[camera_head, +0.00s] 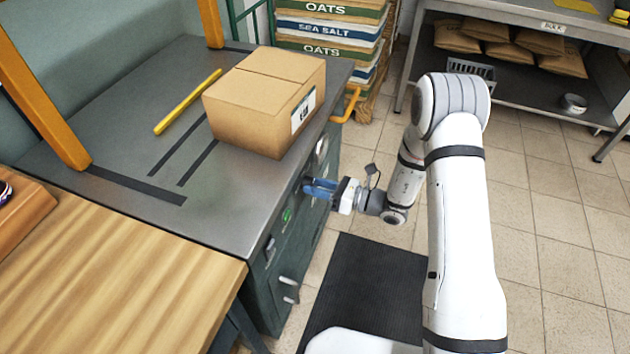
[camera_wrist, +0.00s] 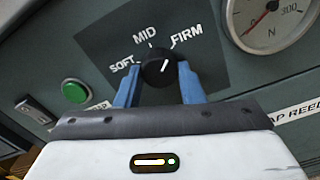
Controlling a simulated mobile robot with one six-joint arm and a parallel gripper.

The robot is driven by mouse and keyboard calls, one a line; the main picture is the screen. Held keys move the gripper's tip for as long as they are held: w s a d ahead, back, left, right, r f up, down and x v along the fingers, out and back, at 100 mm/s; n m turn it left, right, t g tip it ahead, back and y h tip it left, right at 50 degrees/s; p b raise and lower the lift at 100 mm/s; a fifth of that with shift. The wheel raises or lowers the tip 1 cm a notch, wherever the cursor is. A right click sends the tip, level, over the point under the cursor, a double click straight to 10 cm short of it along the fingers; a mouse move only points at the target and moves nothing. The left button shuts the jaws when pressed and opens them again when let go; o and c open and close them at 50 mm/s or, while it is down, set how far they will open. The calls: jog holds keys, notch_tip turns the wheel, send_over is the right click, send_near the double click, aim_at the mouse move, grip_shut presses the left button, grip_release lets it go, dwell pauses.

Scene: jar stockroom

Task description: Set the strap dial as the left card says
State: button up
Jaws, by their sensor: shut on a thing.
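The strap dial (camera_wrist: 156,61) is a round black knob with a white pointer line, on a dark plate marked SOFT, MID and FIRM. The pointer leans up and right, towards FIRM. My gripper (camera_wrist: 159,80) has its blue fingers on either side of the knob and is shut on it. In the head view my gripper (camera_head: 308,187) is at the front face of the grey strapping bench (camera_head: 225,205), and the knob is hidden there. I cannot make out a card with a dial setting in either view.
A green button (camera_wrist: 75,91) and a rocker switch (camera_wrist: 33,110) are left of the dial; a round gauge (camera_wrist: 268,18) is right. A carton (camera_head: 250,110) and yellow bar (camera_head: 188,101) lie on the bench. A wooden table (camera_head: 110,275) adjoins it. A black mat (camera_head: 365,285) lies below.

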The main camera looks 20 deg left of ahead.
jog(key=shift+m+p, duration=0.4)
jog(key=shift+m, duration=0.5)
jog(key=shift+w, duration=0.1)
jog(key=o, duration=1)
jog(key=d, duration=0.8)
jog(key=shift+s+p, duration=0.3)
jog(key=shift+s, duration=0.05)
jog(key=shift+r, duration=0.1)
